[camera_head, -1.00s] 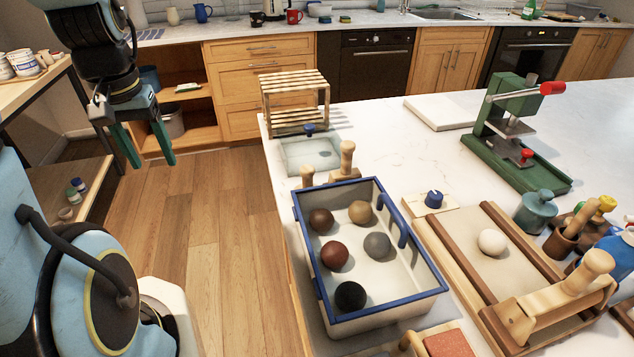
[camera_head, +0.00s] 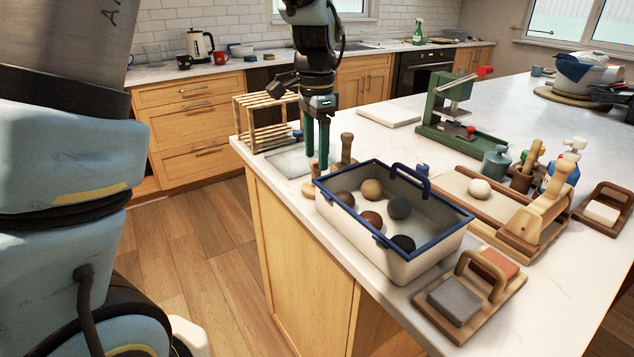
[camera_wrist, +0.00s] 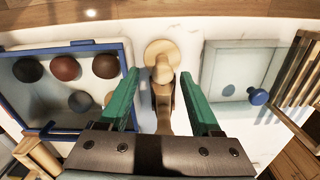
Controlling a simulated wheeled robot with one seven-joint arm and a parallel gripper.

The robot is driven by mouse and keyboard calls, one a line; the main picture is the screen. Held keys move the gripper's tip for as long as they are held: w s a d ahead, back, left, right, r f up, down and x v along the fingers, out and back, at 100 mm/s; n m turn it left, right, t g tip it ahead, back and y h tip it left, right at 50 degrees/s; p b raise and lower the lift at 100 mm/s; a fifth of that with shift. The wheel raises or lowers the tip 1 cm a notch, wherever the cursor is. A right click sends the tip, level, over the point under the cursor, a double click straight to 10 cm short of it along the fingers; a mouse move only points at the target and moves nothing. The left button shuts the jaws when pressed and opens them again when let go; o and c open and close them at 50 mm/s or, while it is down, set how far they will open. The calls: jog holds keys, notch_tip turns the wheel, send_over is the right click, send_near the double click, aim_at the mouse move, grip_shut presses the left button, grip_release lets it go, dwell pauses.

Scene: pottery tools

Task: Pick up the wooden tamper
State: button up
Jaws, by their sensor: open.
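Two pale wooden tools stand side by side between the tub and the shallow tray. The one nearer the counter's left edge, which I take for the wooden tamper (camera_wrist: 160,50), shows a round base and a knob in the wrist view. In the head view its upper part (camera_head: 314,169) shows just below my fingers. The other wooden tool (camera_head: 347,148), with an upright handle, stands to its right. My gripper (camera_wrist: 160,78) points down with green fingers spread, above the tools. Both tools show between the fingers; neither is gripped. The lower wooden tool is partly hidden by the gripper body.
A blue-rimmed tub (camera_head: 445,240) with several clay balls stands close to the right. A shallow tray (camera_wrist: 245,60) and a slatted wooden rack (camera_head: 262,120) lie on the other side. A green press (camera_head: 445,115) stands farther back.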

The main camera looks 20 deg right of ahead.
aim_at(316, 169)
jog(key=shift+w+f+p, duration=0.15)
jog(key=shift+f+p, duration=0.8)
jog(key=shift+f, duration=1.95)
grip_shut()
